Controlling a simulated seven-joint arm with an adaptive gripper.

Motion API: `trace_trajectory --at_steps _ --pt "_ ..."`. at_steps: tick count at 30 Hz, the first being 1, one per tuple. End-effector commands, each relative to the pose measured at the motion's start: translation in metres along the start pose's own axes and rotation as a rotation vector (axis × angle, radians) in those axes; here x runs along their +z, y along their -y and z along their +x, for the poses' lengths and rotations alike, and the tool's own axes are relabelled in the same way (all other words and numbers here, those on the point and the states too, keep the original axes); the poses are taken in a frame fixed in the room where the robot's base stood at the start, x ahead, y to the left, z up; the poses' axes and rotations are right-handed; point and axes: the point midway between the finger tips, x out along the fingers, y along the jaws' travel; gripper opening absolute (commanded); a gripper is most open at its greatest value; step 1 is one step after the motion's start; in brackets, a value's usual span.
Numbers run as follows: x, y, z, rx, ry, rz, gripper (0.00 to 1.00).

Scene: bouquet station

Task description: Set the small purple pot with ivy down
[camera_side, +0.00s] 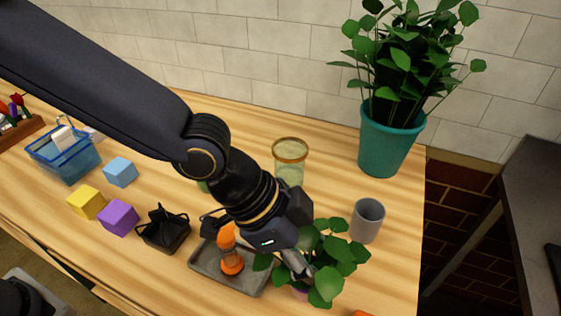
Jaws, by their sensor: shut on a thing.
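The small purple pot with ivy (301,292) is at the lower middle right of the side view. Its green leaves (334,247) spread wide and hide most of the pot; only a bit of purple shows below them. My gripper (300,270) comes down from the upper left and its fingers reach into the leaves at the pot. It is shut on the potted ivy. The leaves partly hide the fingertips, and I cannot tell whether the pot touches the table.
A grey tray (205,264) with an orange object (231,262) lies left of the ivy. A grey cup (367,220), a gold-rimmed glass (290,165) and a large plant in a teal pot (387,140) stand behind. Coloured blocks (118,217) and a blue basket (65,160) are at left.

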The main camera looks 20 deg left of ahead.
Motion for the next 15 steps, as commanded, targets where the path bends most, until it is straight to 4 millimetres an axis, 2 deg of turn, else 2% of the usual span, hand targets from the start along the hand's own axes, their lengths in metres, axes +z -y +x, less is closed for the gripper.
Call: trace_trajectory --at_steps 6,10,15 --pt "-0.002 0.005 0.021 0.000 -0.002 0.002 0.00" --pt "0.010 0.005 0.037 -0.001 -0.001 0.002 0.00" --pt "0.014 0.006 0.043 -0.003 -0.004 0.001 0.00"
